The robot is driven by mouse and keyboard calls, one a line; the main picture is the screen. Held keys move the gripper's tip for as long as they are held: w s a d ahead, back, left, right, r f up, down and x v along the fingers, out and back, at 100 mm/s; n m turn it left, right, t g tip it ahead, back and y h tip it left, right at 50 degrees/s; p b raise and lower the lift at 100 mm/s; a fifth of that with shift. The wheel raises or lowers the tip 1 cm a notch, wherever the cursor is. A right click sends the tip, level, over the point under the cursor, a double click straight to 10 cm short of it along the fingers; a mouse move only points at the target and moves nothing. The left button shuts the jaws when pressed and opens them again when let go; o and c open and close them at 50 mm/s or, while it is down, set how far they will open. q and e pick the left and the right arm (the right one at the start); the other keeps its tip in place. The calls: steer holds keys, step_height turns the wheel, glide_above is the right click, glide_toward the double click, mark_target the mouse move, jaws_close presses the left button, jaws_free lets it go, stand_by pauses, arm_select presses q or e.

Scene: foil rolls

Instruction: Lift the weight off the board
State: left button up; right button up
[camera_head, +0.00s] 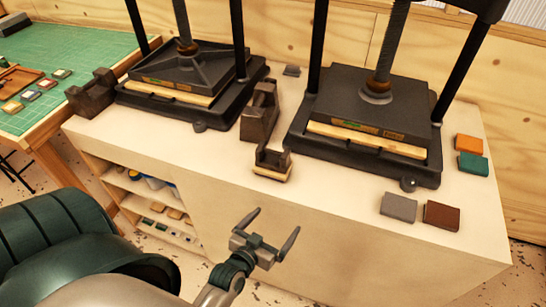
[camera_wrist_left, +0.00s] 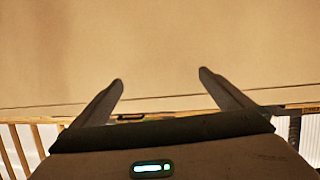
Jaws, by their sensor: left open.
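A dark metal weight (camera_head: 259,118) with raised ends lies on a small wooden board (camera_head: 272,173) on the worktop between the two presses. The board shows only at the weight's near end. My left gripper (camera_head: 278,219) is open and empty. In the head view it appears below the board, in front of the cabinet's front face and apart from the weight. In the left wrist view the open fingers (camera_wrist_left: 160,77) have a plain pale surface beyond them, with no weight in sight. My right gripper is not in view.
Black presses stand left (camera_head: 185,85) and right (camera_head: 365,130) of the weight. A similar dark block (camera_head: 92,95) sits at the worktop's left end. Coloured pieces, including a grey one (camera_head: 399,207), lie at the right. The cabinet (camera_head: 330,245) has open shelves at its left.

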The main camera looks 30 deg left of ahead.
mark_target(272, 163)
arm_select(q)
steer(key=a+r+n+t+y, duration=0.1)
steer(key=a+r, duration=0.1)
steer(key=r, duration=0.5)
steer(key=a+r+t+y, duration=0.2)
steer(key=a+r, duration=0.1)
steer(key=r, duration=0.4)
steer(key=shift+a+r+n+p, duration=0.15)
steer(key=shift+a+n+p, duration=0.2)
steer(key=shift+n+p, duration=0.05)
steer(key=shift+w, duration=0.1)
steer(key=b+x, duration=0.2)
steer(key=x, duration=1)
steer(key=shift+a+r+b, duration=0.1)
steer(key=shift+b, duration=0.3)
steer(key=shift+b+x, duration=0.95)
steer(key=shift+x, duration=1)
steer(key=shift+w+a, duration=0.3)
steer(key=shift+w, duration=0.35)
